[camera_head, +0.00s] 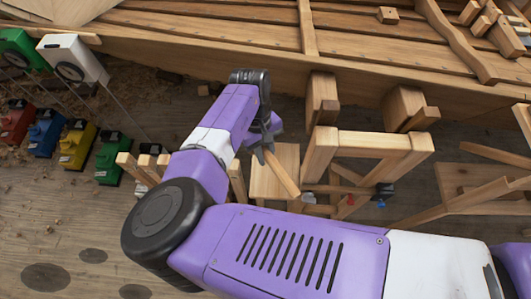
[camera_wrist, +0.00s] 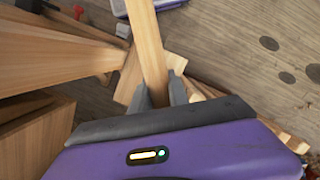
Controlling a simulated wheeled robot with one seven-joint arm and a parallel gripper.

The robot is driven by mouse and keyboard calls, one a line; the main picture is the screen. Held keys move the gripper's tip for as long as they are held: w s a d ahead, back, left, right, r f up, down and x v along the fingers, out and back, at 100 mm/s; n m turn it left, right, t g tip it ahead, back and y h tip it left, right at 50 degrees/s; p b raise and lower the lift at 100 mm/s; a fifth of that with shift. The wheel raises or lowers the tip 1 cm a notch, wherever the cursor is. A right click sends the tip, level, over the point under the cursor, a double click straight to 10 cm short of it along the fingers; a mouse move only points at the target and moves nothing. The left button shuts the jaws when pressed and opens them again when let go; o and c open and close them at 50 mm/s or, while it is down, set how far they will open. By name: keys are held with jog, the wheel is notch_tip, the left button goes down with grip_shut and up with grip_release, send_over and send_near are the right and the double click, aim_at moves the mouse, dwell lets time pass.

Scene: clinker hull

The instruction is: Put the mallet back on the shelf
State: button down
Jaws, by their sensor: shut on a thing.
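My gripper (camera_head: 262,150) is shut on a pale wooden bar (camera_head: 281,176), which I take to be the mallet's handle. The bar tilts down to the right in the head view. In the wrist view my gripper's fingers (camera_wrist: 161,93) sit either side of the bar (camera_wrist: 148,45), which runs out past the top edge. I cannot make out the mallet's head. A flat wooden surface (camera_head: 268,187) lies behind the bar; I cannot tell whether they touch. I cannot tell which wooden piece is the shelf.
A wooden trestle (camera_head: 374,144) stands just right of my gripper. The planked hull (camera_head: 200,45) spans the back. Coloured machines, including a yellow one (camera_head: 77,145) and a dark green one (camera_head: 110,157), stand at left. The plank floor (camera_head: 60,220) at lower left is mostly clear.

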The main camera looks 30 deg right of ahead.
jog(key=d+f+m+b, duration=0.1)
jog(key=d+f+b, duration=0.1)
jog(key=f, duration=0.3)
jog(key=d+f+m+b, duration=0.1)
jog(key=d+f+b, duration=0.1)
jog(key=f+b, duration=0.2)
jog(key=w+d+f+m+y+b, duration=0.1)
jog(key=d+f+m+b, duration=0.1)
jog(key=f, duration=0.4)
jog(key=shift+d+b, duration=0.45)
jog(key=shift+d, duration=0.1)
jog(key=shift+f+b, duration=0.7)
jog(key=shift+f, duration=1)
jog(key=shift+f, duration=0.45)
jog(key=c, duration=1.2)
grip_release()
